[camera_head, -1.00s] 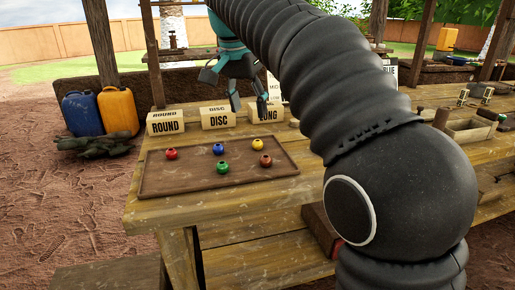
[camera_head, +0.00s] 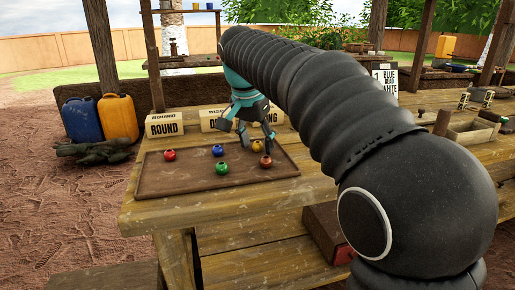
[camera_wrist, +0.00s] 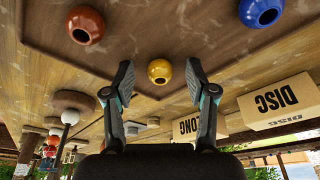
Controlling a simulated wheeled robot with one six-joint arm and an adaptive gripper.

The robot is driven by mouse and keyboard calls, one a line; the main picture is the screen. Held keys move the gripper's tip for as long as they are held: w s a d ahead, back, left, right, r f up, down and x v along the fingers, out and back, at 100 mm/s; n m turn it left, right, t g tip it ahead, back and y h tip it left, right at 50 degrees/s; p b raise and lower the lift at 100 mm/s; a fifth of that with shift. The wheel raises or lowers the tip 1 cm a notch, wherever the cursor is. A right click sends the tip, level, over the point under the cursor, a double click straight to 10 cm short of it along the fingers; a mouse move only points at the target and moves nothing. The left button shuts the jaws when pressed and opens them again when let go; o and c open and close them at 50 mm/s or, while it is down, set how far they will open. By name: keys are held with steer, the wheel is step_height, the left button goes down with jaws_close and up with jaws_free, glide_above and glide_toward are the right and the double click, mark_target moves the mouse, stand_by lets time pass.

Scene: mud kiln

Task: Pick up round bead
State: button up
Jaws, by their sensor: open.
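Several round beads lie on the brown wooden tray (camera_head: 190,184): a red one (camera_head: 169,155), a blue one (camera_head: 218,150), a green one (camera_head: 221,168), a yellow one (camera_head: 257,146) and a brown-orange one (camera_head: 265,161). My gripper (camera_head: 257,140) is open and empty above the tray's back right, close to the yellow bead. In the wrist view, the yellow bead (camera_wrist: 160,72) shows between my two spread fingertips, with no contact seen. The brown-orange bead (camera_wrist: 86,25) is to the left there, and the blue bead (camera_wrist: 261,11) to the right.
Behind the tray stand a ROUND block (camera_head: 164,126), a DISC block (camera_head: 213,120) and another block partly hidden by my gripper. A white card (camera_head: 385,82) stands behind my arm. A wooden box (camera_head: 472,133) is at the right. The tray's front left is clear.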

steer(key=c, duration=0.9)
